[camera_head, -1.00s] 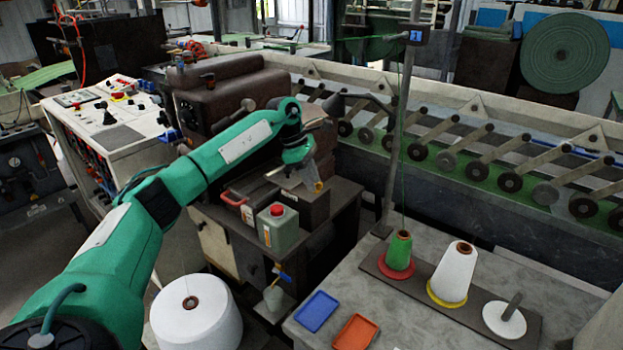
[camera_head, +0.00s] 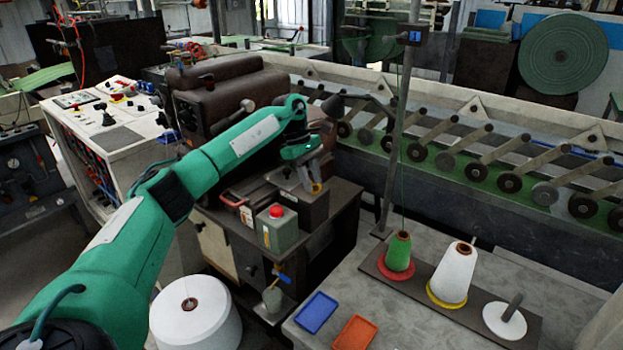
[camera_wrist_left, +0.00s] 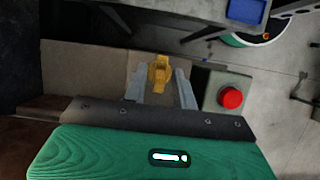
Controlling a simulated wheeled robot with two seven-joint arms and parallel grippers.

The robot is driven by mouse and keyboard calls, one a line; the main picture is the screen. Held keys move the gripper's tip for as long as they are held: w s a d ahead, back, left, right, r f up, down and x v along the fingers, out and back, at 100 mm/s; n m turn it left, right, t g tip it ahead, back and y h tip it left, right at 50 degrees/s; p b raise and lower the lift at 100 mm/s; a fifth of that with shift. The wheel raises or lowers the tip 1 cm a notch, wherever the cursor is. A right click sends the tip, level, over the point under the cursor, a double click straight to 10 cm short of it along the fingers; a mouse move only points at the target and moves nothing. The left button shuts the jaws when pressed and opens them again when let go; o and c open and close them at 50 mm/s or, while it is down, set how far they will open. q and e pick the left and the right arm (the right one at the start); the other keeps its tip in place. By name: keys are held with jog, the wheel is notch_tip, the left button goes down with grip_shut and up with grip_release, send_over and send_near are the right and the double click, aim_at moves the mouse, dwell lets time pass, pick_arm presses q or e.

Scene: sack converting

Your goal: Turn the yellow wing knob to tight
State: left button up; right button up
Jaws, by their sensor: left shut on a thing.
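The yellow wing knob (camera_head: 316,187) sits at the end of a dark box (camera_head: 300,205) on the brown machine's bench. My left gripper (camera_head: 313,179) reaches it from above, with its grey fingers around it. In the left wrist view the knob (camera_wrist_left: 160,72) shows between the two fingers of the left gripper (camera_wrist_left: 159,80), which is shut on it. The fingers hide part of the knob, and I cannot read any tight mark. My right gripper is not in view.
A grey-green can with a red cap (camera_head: 277,228) stands close to the box. It also shows right of the fingers in the wrist view (camera_wrist_left: 231,98). A metal pole (camera_head: 398,140) rises to the right. Thread cones and blue and orange trays (camera_head: 316,312) occupy the grey table.

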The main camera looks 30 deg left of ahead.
pick_arm(q)
jog(key=o, duration=0.5)
jog(key=shift+o, duration=0.6)
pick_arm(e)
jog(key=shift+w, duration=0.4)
pick_arm(q)
jog(key=shift+r, duration=0.1)
